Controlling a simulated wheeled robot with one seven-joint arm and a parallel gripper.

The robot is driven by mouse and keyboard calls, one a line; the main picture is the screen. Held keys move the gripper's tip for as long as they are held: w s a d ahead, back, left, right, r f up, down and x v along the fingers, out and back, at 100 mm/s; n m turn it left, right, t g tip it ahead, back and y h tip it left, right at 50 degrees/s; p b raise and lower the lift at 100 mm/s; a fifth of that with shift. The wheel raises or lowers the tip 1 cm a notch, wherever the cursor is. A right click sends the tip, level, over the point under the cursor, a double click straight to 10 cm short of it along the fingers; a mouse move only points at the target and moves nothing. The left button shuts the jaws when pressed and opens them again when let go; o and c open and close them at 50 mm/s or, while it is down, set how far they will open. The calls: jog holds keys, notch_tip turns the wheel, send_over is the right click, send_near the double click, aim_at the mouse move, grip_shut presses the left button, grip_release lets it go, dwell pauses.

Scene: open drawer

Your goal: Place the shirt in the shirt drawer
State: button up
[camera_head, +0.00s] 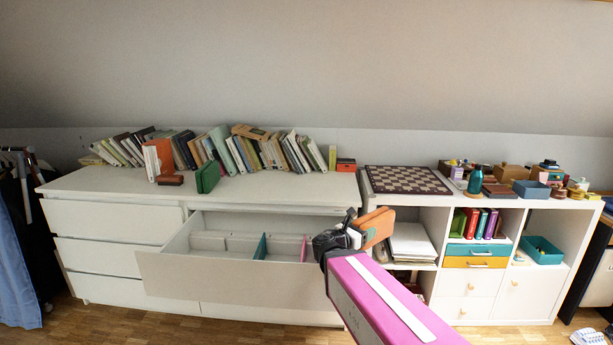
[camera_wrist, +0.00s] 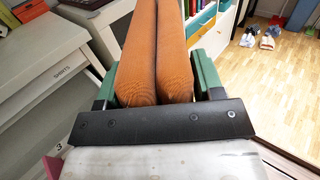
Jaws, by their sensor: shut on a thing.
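The drawer is pulled out from the white dresser (camera_head: 120,190). Inside it are a teal divider (camera_head: 261,246) and a pink divider (camera_head: 304,248). A "SHIRTS" label (camera_wrist: 69,68) shows on a white panel at left in the wrist view; which part bears it I cannot tell for sure.
Leaning books (camera_head: 230,150) and a green box (camera_head: 207,177) stand on the dresser top. To the right, a white shelf unit (camera_head: 430,215) bears a chessboard (camera_head: 408,180) and small items. The shelf unit stands close to my gripper. The space above the open drawer is clear.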

aim_at(364, 221)
jog(key=shift+f, duration=0.5)
jog(key=shift+r, duration=3.45)
jog(key=shift+f, duration=3.55)
jog(key=shift+a, duration=0.1)
